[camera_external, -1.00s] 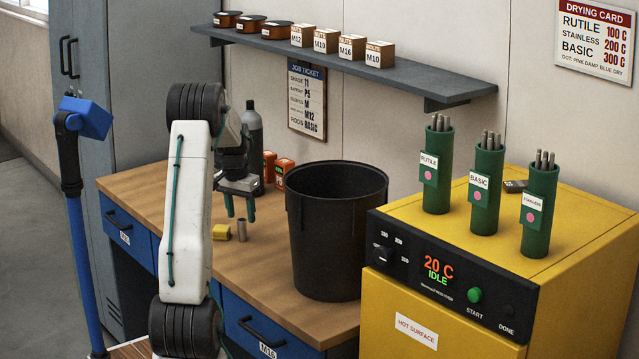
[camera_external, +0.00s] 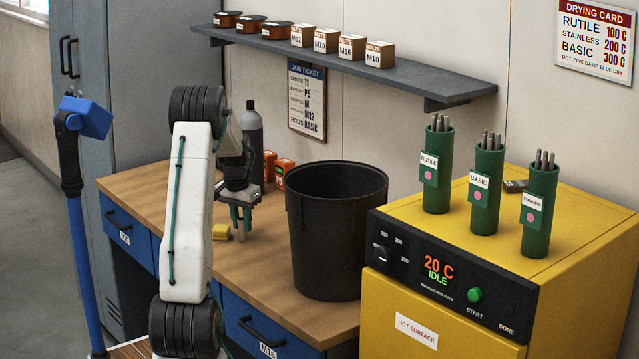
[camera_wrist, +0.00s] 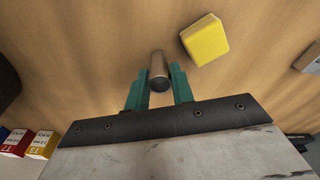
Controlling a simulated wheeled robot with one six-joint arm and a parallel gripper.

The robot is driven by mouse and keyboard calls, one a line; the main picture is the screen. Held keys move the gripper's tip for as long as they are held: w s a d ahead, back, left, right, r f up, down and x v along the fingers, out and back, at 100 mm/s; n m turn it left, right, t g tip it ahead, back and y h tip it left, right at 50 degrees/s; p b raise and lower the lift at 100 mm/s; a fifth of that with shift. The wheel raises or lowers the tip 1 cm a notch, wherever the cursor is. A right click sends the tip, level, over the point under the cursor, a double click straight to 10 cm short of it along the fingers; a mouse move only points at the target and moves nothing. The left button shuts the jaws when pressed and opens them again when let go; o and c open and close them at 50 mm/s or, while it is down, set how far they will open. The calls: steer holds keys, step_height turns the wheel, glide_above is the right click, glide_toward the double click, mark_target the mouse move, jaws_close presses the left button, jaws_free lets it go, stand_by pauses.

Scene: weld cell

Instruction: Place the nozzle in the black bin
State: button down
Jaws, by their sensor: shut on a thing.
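In the external view my gripper (camera_external: 241,222) points down over the bench and is shut on the nozzle, which is mostly hidden by the fingers there. The black bin (camera_external: 322,230) is a tall open-topped bucket on the bench, just right of my gripper. The inside bottom of the bin is hidden.
A yellow block (camera_external: 221,232) lies close left of my gripper, and also shows in the wrist view (camera_wrist: 205,40). Small orange boxes (camera_external: 284,172) and a grey bottle (camera_external: 252,135) stand behind. A yellow oven (camera_external: 480,270) with green rod holders is right of the bin. A shelf (camera_external: 350,65) hangs above.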

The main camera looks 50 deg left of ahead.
mark_target(242, 219)
steer(key=shift+r, duration=0.7)
step_height(242, 219, up, 2)
steer(key=shift+r, duration=0.15)
steer(key=s+d+r, duration=0.1)
steer(key=s+d, duration=0.8)
steer(key=s, duration=0.5)
step_height(242, 219, up, 25)
steer(key=w, duration=0.1)
steer(key=w+d+m+h, duration=0.1)
steer(key=w+d+m, duration=0.8)
steer(key=d, duration=0.6)
steer(key=w+d+m+h, duration=0.1)
steer(key=w+d+m, duration=0.8)
steer(key=d, duration=0.5)
steer(key=shift+g, duration=0.3)
step_height(242, 219, down, 29)
steer(key=shift+w+a+f, duration=0.1)
steer(key=shift+w, duration=0.05)
steer(key=shift+f, duration=0.15)
